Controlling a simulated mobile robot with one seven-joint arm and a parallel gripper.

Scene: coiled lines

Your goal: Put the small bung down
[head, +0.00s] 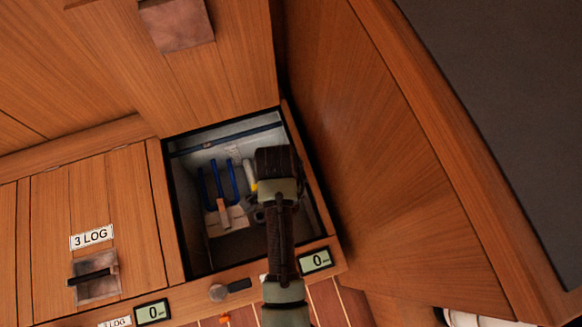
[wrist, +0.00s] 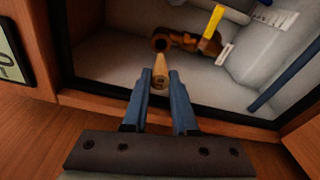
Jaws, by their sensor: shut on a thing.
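The small bung (wrist: 160,70) is a light wooden tapered plug in the wrist view. My gripper (wrist: 162,90) is shut on it, with one blue finger on each side. The bung points into an open locker (wrist: 110,62) and is just inside its near edge, apparently above the pale floor. In the head view the open locker (head: 228,244) is a pale, dark-rimmed compartment, with my arm over its right part.
A wooden wall (head: 375,150) rises close on the right. Some pale floor is bare.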

